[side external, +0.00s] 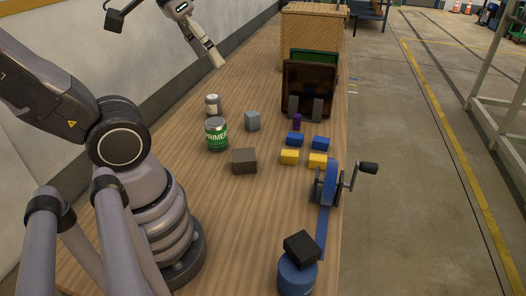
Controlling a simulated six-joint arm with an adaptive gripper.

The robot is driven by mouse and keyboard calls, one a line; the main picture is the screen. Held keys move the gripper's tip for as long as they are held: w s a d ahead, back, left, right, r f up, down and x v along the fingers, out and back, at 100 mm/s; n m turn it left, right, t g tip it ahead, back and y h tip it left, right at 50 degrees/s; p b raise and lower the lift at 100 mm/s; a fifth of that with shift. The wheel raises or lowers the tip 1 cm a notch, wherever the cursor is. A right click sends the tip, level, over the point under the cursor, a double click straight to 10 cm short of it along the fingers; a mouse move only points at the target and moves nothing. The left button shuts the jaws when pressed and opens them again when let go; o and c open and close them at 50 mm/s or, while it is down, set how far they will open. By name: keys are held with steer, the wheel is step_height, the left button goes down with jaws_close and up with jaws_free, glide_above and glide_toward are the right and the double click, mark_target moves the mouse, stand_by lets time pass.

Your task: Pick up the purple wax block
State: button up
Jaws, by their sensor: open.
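The purple wax block (297,122) is a small upright block on the wooden table, right of the middle in the side external view. It stands just in front of two grey upright pieces and behind the blue blocks. My gripper (219,62) is high up at the top of the view, to the left of the block and well apart from it. It is open, with nothing seen between its fingers.
Blue blocks (294,139) and yellow blocks (290,157) lie close in front. A dark framed panel (308,86) stands behind. A grey block (252,120), green tin (216,136) and brown block (244,161) stand left. A blue cranked device (327,187) sits at the right edge.

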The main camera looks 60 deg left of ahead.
steer(key=w+a+n+g+h, duration=0.25)
steer(key=w+n, duration=0.45)
steer(key=w, duration=0.7)
steer(key=w+a+f+n+t+h, duration=0.1)
steer(key=w+a+f+n+h, duration=0.1)
steer(key=w+a+f+n, duration=0.4)
steer(key=w+a+f+n+h, duration=0.2)
steer(key=w+a, duration=0.3)
steer(key=w, duration=0.3)
steer(key=w+a+f+n+t+h, duration=0.1)
steer(key=w+a+f+n+t, duration=0.35)
steer(key=a+f, duration=0.65)
steer(key=n+t, duration=0.3)
steer(key=n, duration=0.6)
glide_toward(299, 115)
steer(key=x, duration=0.7)
steer(key=f+x, duration=0.1)
steer(key=x, duration=0.2)
jaws_close()
